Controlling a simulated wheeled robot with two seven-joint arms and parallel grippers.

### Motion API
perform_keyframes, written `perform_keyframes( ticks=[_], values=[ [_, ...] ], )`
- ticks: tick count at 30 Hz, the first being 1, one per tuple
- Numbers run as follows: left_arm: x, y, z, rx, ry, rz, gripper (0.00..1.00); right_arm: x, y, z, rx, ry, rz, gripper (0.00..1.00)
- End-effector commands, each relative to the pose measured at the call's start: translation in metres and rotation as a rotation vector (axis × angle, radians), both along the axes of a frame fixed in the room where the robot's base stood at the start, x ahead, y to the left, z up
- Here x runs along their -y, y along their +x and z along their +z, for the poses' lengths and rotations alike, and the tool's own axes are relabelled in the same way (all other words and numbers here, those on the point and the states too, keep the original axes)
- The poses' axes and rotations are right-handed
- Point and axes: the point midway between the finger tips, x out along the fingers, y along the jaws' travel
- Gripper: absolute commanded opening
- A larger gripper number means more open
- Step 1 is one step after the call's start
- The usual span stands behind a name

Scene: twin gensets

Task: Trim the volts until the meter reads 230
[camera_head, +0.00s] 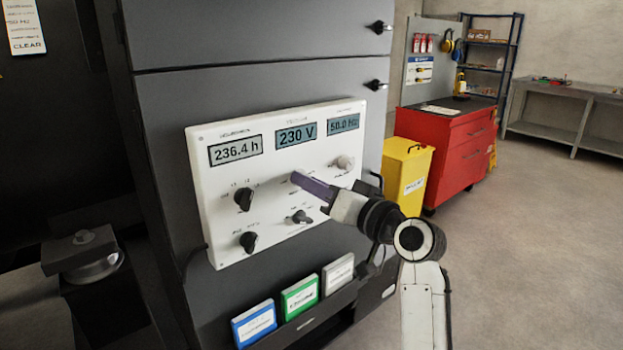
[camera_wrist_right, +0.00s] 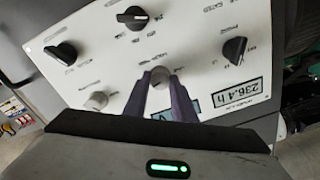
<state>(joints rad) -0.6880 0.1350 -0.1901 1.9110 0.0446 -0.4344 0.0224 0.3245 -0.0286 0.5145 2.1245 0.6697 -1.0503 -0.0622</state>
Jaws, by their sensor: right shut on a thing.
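The white meter panel (camera_head: 221,213) is on the front of a dark cabinet. Its middle display (camera_head: 296,135) reads 230 V. The left display (camera_head: 236,150) reads 236.4 h and the right one (camera_head: 343,124) reads 50.0 Hz. My right gripper (camera_head: 297,179) reaches in from the right, below the middle display. In the right wrist view its fingers (camera_wrist_right: 162,82) are shut on a pale knob (camera_wrist_right: 160,76), which they largely hide in the head view. The middle display is mostly covered by the fingers in the wrist view. My left gripper is not in view.
Black knobs (camera_head: 244,199) (camera_head: 248,241) (camera_head: 301,216) and another pale knob (camera_head: 345,162) surround the gripper. Blue, green and grey booklets (camera_head: 299,297) stand in a rack below. A yellow bin (camera_head: 405,174) and red cabinet (camera_head: 455,150) stand to the right, beside open floor.

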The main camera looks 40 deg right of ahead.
Motion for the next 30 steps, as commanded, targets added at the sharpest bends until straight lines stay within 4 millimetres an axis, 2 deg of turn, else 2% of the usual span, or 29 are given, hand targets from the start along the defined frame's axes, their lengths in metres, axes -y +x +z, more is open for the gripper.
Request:
perform_keyframes(
  ticks=[3,4,7,15,19,30],
  values=[
    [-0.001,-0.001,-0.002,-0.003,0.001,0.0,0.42,0.0,0.0,0.0,0.003,-0.001,0.001,0.01],
    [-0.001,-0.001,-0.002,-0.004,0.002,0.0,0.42,0.0,0.0,0.0,0.003,-0.001,0.001,0.27],
    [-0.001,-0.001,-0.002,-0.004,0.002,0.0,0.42,0.0,0.0,0.0,0.003,-0.002,0.001,0.43],
    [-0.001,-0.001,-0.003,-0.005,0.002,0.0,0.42,0.0,0.0,0.0,0.003,-0.003,0.0,0.43],
    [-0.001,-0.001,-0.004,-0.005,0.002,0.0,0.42,0.002,-0.008,-0.001,0.002,-0.003,-0.002,0.43],
    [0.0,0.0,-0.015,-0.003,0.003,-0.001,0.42,0.008,-0.077,-0.002,0.001,-0.007,-0.002,0.43]
  ],
)
